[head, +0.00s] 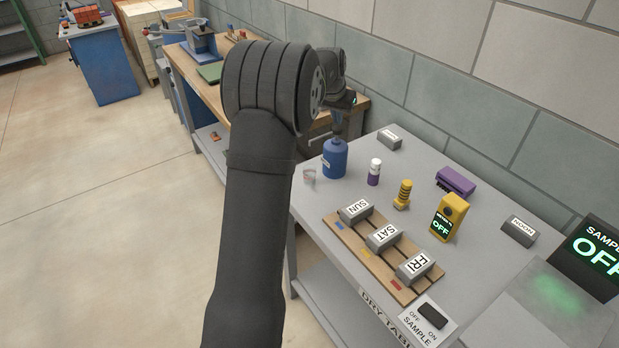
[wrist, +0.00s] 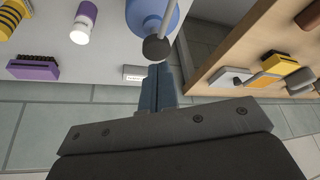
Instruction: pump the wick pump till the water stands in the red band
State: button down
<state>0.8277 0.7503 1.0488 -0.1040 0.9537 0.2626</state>
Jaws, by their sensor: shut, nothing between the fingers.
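A blue bottle (head: 335,160) with a pale label stands near the left part of the grey table. A small clear cup (head: 309,175) stands just left of it; its water level and any red band are too small to read. In the wrist view the blue bottle (wrist: 150,14) shows at the top edge, with a dark round knob (wrist: 156,49) on its stem. My gripper (wrist: 160,70) is shut and empty, its tips close to the knob; I cannot tell whether they touch. In the head view my gripper (head: 337,131) is above the bottle, partly hidden by my arm.
A white-and-purple bottle (head: 374,172), a yellow ribbed piece (head: 403,195), a yellow meter reading OFF (head: 449,217) and a purple block (head: 455,181) stand to the right. A wooden board with day blocks (head: 345,232) lies in front. A wall (head: 480,128) runs behind the table.

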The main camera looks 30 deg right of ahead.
jog(key=shift+f, duration=1.45)
jog(key=shift+r, duration=3.55)
jog(key=shift+f, duration=2.1)
